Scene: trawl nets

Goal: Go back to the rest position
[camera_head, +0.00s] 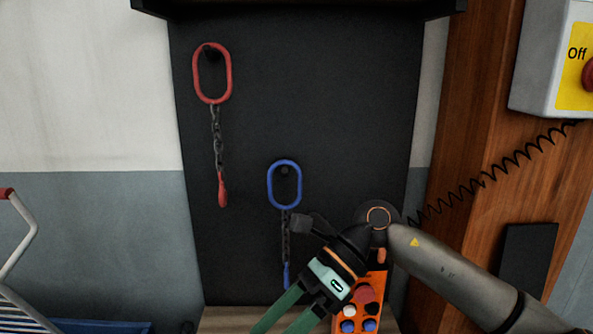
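My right arm comes in from the right, and its gripper (288,318) points down and left near the bottom middle. Its two green fingers are apart with a gap between them. Their tips are cut off by the bottom edge, and I see nothing held between the visible parts. My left gripper is not in view.
An orange control pendant (366,295) with several buttons is partly hidden behind my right wrist. A red chain sling (213,98) and a blue one (284,185) hang on the black panel (350,80). A coiled cord (490,175) runs from the switch box (538,60).

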